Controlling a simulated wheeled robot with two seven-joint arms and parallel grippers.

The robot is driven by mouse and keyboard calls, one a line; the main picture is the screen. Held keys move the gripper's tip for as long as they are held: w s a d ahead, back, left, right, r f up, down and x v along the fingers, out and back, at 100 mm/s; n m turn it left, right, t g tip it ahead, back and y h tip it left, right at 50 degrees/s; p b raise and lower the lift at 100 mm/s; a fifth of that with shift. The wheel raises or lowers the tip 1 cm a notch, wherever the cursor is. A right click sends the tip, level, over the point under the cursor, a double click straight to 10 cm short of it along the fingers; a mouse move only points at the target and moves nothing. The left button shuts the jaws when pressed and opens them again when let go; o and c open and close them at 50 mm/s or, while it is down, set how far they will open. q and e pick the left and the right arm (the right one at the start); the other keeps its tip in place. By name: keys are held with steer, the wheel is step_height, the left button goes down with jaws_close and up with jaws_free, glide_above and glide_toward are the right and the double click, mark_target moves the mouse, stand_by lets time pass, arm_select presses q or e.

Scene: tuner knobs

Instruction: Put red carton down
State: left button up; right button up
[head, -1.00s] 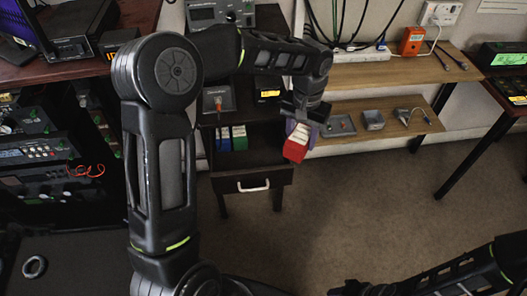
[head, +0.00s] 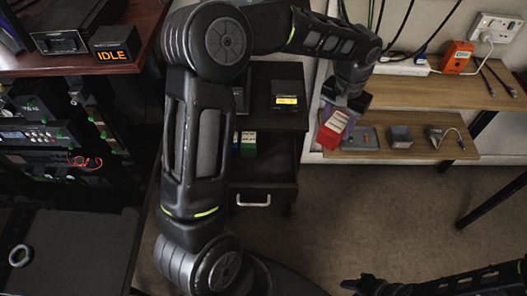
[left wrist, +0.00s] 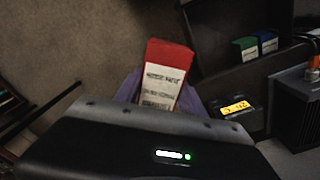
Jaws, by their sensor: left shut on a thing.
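The red carton (head: 329,138) has a white printed label. My left gripper (head: 346,112) is shut on it. In the head view the carton hangs tilted beside the left end of the lower wooden shelf; whether it touches the shelf cannot be told. In the left wrist view the red carton (left wrist: 168,56) points away from the gripper, between purple finger pads (left wrist: 190,100). The fingertips are partly hidden by the gripper body. My right gripper (head: 366,286) is at the bottom edge, dark and partly cut off.
The lower wooden shelf (head: 462,150) holds a flat grey device (head: 361,139), a small grey box (head: 400,136) and a metal part (head: 440,135). A dark cabinet (head: 265,170) with green and blue boxes stands left. Open floor lies in front.

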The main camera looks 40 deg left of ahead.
arm_select(q)
steer(key=shift+s+r, duration=0.1)
steer(key=shift+s, duration=0.15)
steer(key=shift+a+f, duration=0.15)
steer(key=shift+f, duration=0.05)
steer(key=s+a+f+m+b, duration=0.5)
steer(key=a+f+b, duration=0.2)
steer(key=b, duration=0.4)
steer(key=m+b, duration=0.6)
glide_above(272, 176)
step_height(272, 176, down, 4)
steer(key=shift+r+p, duration=0.25)
steer(key=shift+p, duration=0.1)
steer(key=shift+f+b, duration=0.55)
steer(key=shift+f, duration=1.95)
steer(key=shift+f, duration=0.1)
steer(key=shift+f+b, duration=0.6)
steer(key=shift+f, duration=1.8)
